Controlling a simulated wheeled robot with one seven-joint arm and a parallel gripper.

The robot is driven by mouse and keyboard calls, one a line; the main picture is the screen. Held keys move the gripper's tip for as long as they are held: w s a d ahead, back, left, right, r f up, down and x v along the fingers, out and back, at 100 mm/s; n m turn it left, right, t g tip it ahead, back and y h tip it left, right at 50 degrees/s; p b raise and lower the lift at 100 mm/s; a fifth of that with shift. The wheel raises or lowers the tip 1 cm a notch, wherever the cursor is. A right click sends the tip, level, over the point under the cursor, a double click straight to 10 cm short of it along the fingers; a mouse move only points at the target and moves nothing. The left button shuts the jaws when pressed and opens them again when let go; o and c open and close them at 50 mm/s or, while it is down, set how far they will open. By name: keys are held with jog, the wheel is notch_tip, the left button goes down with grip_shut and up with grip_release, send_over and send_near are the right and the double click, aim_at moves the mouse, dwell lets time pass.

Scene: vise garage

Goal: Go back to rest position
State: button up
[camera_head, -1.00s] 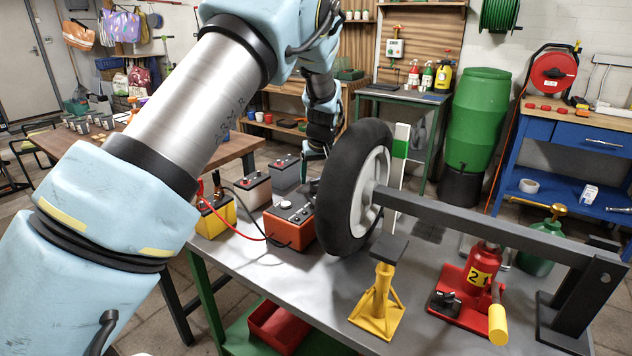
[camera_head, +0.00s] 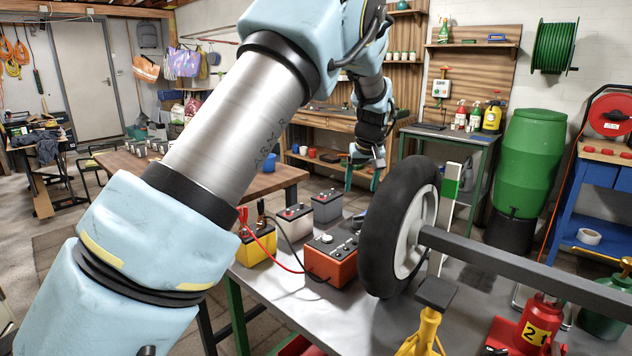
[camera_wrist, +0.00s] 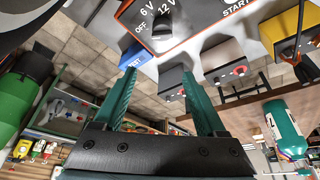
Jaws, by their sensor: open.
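My gripper (camera_head: 365,172) is open, with nothing between its teal fingers. In the head view it is in the air behind and left of the black wheel (camera_head: 382,235), above the far side of the grey bench. In the wrist view its two fingers (camera_wrist: 157,85) stand wide apart. A charger panel with a dial (camera_wrist: 165,22), marked 6 V and 12 V, shows close at the top of that view, apart from the fingers. My arm crosses the left half of the head view.
The bench (camera_head: 335,310) holds an orange charger (camera_head: 330,256), a yellow battery (camera_head: 257,246), two grey batteries and a yellow stand (camera_head: 425,325). A grey bar (camera_head: 510,272) runs right from the wheel. A wooden table (camera_head: 270,178) stands behind at left. Open floor lies at far left.

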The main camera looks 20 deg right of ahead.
jog(key=shift+a, duration=0.1)
jog(key=s+a+n+g+p, duration=0.1)
jog(key=s+a+n+p, duration=0.1)
jog(key=a, duration=2.5)
jog(key=s+a+g+y, duration=0.1)
jog(key=s+a, duration=1.5)
jog(key=a, duration=0.1)
jog(key=shift+s+a+f+g+p, duration=0.15)
jog(key=shift+s+f+g+p, duration=0.1)
jog(key=shift+s+g+p, duration=0.1)
